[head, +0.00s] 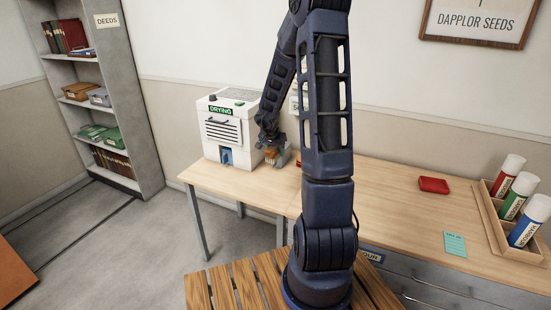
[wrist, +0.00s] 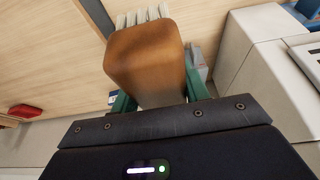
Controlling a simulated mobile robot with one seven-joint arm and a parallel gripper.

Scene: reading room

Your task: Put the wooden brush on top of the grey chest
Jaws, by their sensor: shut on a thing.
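My gripper (head: 268,145) is shut on the wooden brush (head: 271,154) beside the white drying box, over the table. In the wrist view the brush (wrist: 145,55) is a brown wooden block with pale bristles, held between green fingers and pointing away from my palm. A grey-fronted drawer unit (head: 455,293) shows under the table at the lower right of the head view, partly cut off by the frame. I cannot tell whether it is the grey chest.
The white drying box (head: 213,145) stands on the wooden table (head: 390,205). Grey shelves (head: 140,120) stand at the left. My arm hides the table's middle.

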